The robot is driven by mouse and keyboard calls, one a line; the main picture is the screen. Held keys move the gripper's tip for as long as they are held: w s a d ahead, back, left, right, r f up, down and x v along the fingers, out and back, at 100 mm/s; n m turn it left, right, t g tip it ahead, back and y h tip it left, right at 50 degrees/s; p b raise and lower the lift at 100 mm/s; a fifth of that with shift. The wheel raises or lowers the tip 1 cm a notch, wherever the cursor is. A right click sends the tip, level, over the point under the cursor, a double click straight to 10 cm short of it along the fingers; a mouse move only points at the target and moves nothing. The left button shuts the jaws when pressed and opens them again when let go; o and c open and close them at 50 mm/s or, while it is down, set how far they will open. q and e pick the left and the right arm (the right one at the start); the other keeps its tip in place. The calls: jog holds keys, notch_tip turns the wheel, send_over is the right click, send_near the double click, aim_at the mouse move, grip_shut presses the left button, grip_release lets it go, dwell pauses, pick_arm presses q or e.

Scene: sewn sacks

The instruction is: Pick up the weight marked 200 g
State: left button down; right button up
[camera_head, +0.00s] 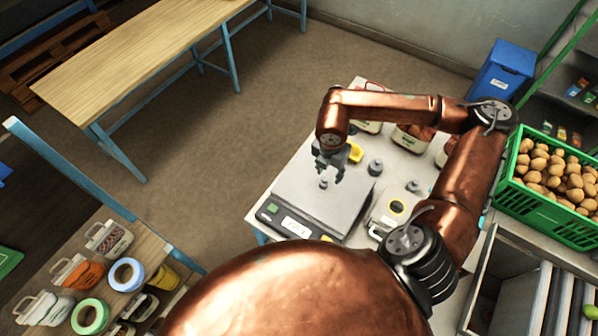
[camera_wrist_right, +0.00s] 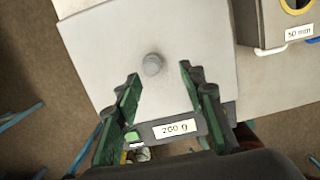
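A small grey weight (camera_head: 323,183) stands on the flat plate of a scale (camera_head: 345,205). In the right wrist view the round top of the weight (camera_wrist_right: 152,65) shows on the pale plate. The scale's display (camera_wrist_right: 176,128) there reads 200 g; no marking on the weight itself is legible. My right gripper (camera_head: 329,174) points down over the plate, close to the weight. In the right wrist view its fingers (camera_wrist_right: 159,73) are spread, with the weight near the gap between the tips and no visible contact. My left gripper is not in view.
Other grey weights (camera_head: 375,167) (camera_head: 412,186) stand right of the scale. A tape dispenser (camera_head: 392,211) is beside it, and jars (camera_head: 412,138) stand behind. A green crate of potatoes (camera_head: 550,180) is at the right. Tape rolls (camera_head: 126,274) lie on a left bench.

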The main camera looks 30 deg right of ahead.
aim_at(324, 178)
jog(key=shift+o, duration=0.6)
jog(key=shift+w+a+f, duration=0.1)
jog(key=shift+w+f, duration=0.05)
jog(key=shift+w, duration=0.1)
jog(key=shift+w+f, duration=0.1)
jog(key=shift+f, duration=0.2)
jog(key=shift+w+f+p, duration=0.1)
jog(key=shift+f+p, duration=0.2)
jog(key=shift+f, duration=0.6)
jog(key=f, duration=0.2)
jog(key=w+f+p, duration=0.1)
jog(key=f, duration=0.1)
jog(key=shift+f+p, duration=0.1)
jog(key=shift+p, duration=0.2)
jog(key=shift+f, duration=0.4)
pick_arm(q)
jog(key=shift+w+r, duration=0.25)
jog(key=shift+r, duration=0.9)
pick_arm(e)
jog(key=shift+c, duration=0.2)
grip_shut()
